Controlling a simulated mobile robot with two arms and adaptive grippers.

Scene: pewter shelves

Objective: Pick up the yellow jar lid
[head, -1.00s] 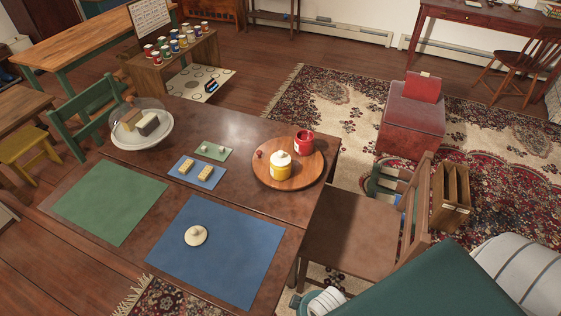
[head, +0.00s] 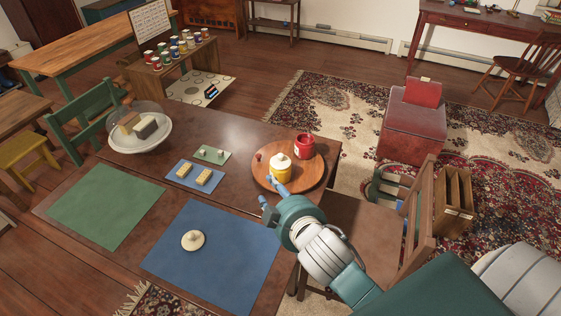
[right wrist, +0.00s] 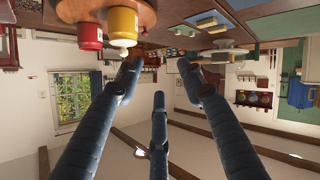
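The yellow jar (head: 280,172) stands upright on a round wooden board, with its cream knobbed lid (head: 281,161) on top. In the right wrist view, the picture is upside down; the yellow jar (right wrist: 122,22) and its pale lid (right wrist: 123,42) show at the top left. My right gripper (head: 270,192) is at the front edge of the board, just in front of the jar. Its fingers (right wrist: 158,65) are spread and empty, apart from the lid. Another cream knobbed lid (head: 193,240) lies on the blue mat. My left gripper is not in view.
The round board (head: 309,178) also holds a red jar (head: 304,148) beside the yellow one, and a small red item (head: 258,157). Small coloured mats and a glass-domed dish (head: 150,140) stand farther left. A wooden chair (head: 365,235) is right of the table.

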